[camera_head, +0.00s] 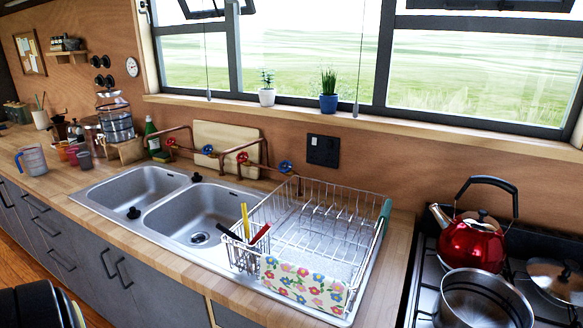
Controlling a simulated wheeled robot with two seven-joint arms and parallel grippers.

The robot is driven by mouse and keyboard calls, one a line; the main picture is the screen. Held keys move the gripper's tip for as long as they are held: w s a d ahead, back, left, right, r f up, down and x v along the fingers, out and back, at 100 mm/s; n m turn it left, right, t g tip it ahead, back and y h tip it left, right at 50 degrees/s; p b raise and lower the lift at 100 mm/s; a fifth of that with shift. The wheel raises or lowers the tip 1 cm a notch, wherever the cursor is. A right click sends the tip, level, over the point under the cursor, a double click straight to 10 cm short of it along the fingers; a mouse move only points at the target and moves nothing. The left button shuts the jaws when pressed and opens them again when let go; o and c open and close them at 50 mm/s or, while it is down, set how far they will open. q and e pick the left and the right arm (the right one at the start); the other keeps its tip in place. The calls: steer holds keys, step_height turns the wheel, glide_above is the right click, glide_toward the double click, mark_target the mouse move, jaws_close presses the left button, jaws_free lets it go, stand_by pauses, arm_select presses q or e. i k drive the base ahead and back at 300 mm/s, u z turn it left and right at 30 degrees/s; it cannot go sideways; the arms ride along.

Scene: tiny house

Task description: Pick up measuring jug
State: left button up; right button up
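The measuring jug (35,160) stands upright on the wooden counter (62,188) at the far left, near the front edge. It looks clear with a reddish tint, and its blue handle is on the left side. Neither of my grippers shows in the head view. Nothing touches or holds the jug.
Several small cups (72,153) stand just right of the jug. A double sink (190,205) and a dish rack (330,235) fill the middle. A red kettle (472,243) and a steel pot (483,305) are on the stove at right. Drawers and cupboards (90,250) line the counter front.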

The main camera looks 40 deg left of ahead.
mark_target(32, 155)
steer(key=u, duration=2.9)
